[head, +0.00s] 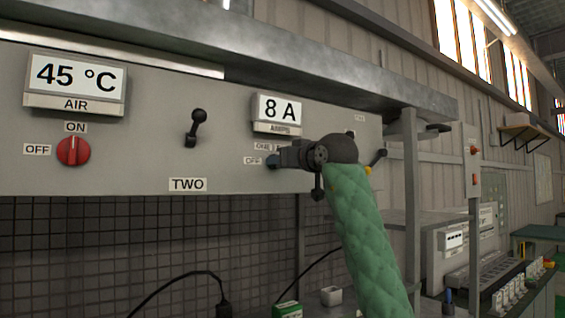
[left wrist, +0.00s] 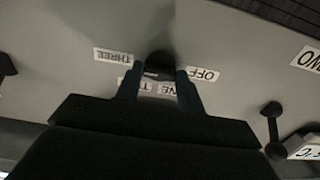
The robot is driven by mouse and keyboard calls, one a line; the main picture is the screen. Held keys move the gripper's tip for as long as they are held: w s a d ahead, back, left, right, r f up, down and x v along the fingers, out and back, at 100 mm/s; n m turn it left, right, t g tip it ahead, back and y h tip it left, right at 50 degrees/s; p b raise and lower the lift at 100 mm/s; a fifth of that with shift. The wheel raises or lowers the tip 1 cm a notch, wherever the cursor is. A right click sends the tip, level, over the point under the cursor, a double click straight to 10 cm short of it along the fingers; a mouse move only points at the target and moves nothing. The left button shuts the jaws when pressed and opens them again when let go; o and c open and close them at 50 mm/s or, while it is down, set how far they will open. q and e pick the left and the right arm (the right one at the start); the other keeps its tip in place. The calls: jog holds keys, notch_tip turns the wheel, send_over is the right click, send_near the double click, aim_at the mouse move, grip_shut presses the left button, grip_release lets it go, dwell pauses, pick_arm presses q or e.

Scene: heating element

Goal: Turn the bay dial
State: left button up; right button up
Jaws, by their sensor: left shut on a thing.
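The bay dial (left wrist: 160,64) is a small dark knob on the grey panel, seen in the left wrist view between my fingertips. Labels reading OFF (left wrist: 203,75), THREE (left wrist: 113,54) and ONE stand around it, upside down there; another label is partly covered by my fingers. My left gripper (left wrist: 159,82) is shut on the dial, one finger on each side. In the head view my left gripper (head: 278,160) is at the panel beside the OFF label (head: 252,161), and it hides the dial. Which label the dial points to cannot be told. My right gripper is not in view.
Above the dial is a display (head: 280,108) reading 8 A. To the left are a black lever (head: 196,127), a red knob (head: 73,151) at ON and a 45 °C display (head: 76,77). Another lever (head: 377,158) sticks out at the panel's right end. A metal ledge (head: 250,45) overhangs the panel.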

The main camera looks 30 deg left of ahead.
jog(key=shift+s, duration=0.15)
pick_arm(q)
jog(key=o, duration=1)
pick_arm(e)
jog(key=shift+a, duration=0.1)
pick_arm(q)
jog(key=b+v, duration=0.2)
jog(key=v, duration=0.6)
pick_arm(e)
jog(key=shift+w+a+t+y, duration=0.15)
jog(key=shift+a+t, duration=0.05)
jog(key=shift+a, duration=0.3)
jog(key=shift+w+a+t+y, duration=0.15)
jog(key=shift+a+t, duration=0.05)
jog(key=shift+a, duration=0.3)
pick_arm(q)
jog(key=shift+w, duration=0.1)
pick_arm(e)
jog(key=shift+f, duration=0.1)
